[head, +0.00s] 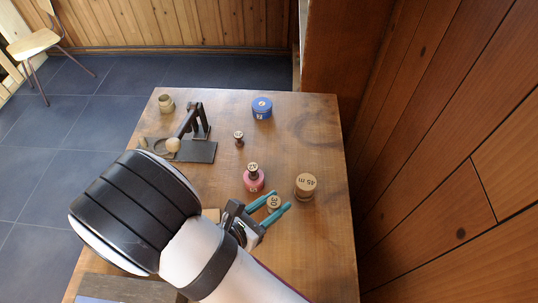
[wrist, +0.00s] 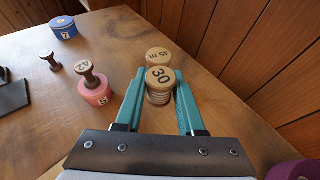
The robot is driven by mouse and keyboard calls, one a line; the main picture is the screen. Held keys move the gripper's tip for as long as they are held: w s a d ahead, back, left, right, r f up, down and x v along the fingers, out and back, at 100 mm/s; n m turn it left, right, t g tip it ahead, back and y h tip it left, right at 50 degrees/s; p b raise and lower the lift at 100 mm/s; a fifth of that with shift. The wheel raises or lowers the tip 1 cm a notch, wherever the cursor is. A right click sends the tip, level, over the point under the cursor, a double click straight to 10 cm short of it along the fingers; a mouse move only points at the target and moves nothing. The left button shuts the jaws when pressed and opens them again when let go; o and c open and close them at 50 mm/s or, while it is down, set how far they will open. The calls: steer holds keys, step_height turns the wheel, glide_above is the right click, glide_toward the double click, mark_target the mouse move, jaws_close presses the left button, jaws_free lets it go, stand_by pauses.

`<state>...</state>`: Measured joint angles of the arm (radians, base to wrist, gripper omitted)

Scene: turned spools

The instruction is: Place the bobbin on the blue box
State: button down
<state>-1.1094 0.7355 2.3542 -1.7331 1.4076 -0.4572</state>
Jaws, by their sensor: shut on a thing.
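My gripper (head: 281,199) has teal fingers closed on the sides of a pale wooden bobbin marked 30 (head: 273,203). In the wrist view the bobbin (wrist: 160,77) sits between the fingertips (wrist: 160,85), its numbered top facing up. I cannot tell whether its foot touches the table. The round blue box (head: 262,107) stands at the far edge of the table, well away from my gripper, with a pale label on its side. It also shows at the upper left of the wrist view (wrist: 63,28). Nothing stands on its lid.
A pink box (head: 253,182) bears a dark spool marked 42 (head: 253,168). A wooden spool marked 45 m (head: 305,186) stands right of my gripper. A small dark spool (head: 239,138) and a black stand (head: 195,148) are further back. A wooden wall rises at the right.

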step_height(320, 180, up, 10)
steer(key=shift+r, duration=0.25)
steer(key=w+a+f+n+t+y, duration=0.1)
steer(key=w+a+n+t+y, duration=0.2)
steer(key=w, duration=1.8)
steer(key=w+d+n+y, duration=0.15)
steer(key=w+d, duration=0.25)
steer(key=w, duration=0.4)
steer(key=w+d+n+y, duration=0.15)
steer(key=w+d, duration=0.25)
steer(key=w, duration=0.4)
glide_above(262, 103)
steer(key=f, duration=1.1)
steer(key=shift+s+d, duration=0.2)
steer(key=shift+d, duration=0.15)
steer(key=shift+w+a+f, duration=0.1)
steer(key=shift+a+f, duration=0.1)
steer(key=shift+f, duration=0.9)
steer(key=shift+a+f, duration=0.15)
steer(key=shift+f, duration=0.9)
